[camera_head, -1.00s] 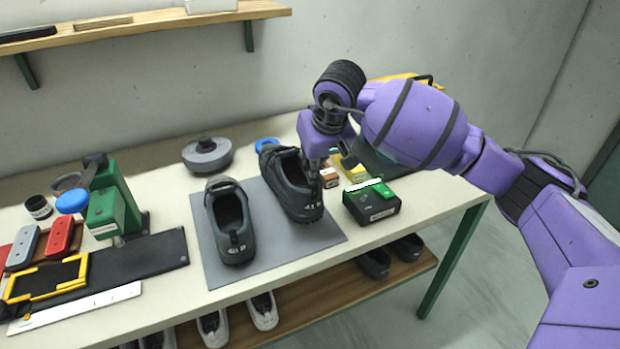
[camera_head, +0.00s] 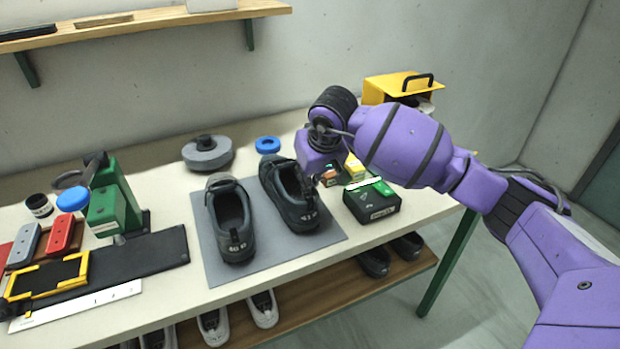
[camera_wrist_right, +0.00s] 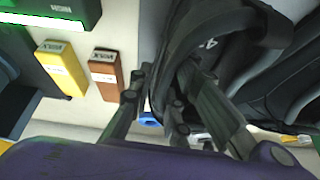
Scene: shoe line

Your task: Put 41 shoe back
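Two dark shoes stand side by side on a grey mat (camera_head: 270,262) on the table, heels toward me. The right-hand shoe (camera_head: 292,200) has a heel mark that looks like 41. The left-hand shoe (camera_head: 231,222) has a mark that looks like 40. My right gripper (camera_head: 318,178) is low at the right side of the right-hand shoe, its fingertips partly hidden. In the right wrist view, the spread fingers of this gripper (camera_wrist_right: 170,95) have part of the shoe's collar (camera_wrist_right: 178,60) between them, with visible gaps. My left gripper is out of view.
Right of the mat are a black-and-green box (camera_head: 371,205) and small yellow and brown boxes (camera_wrist_right: 104,75). A green press (camera_head: 112,205) and a black board (camera_head: 140,255) are at left. More shoes (camera_head: 263,310) sit on the lower shelf.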

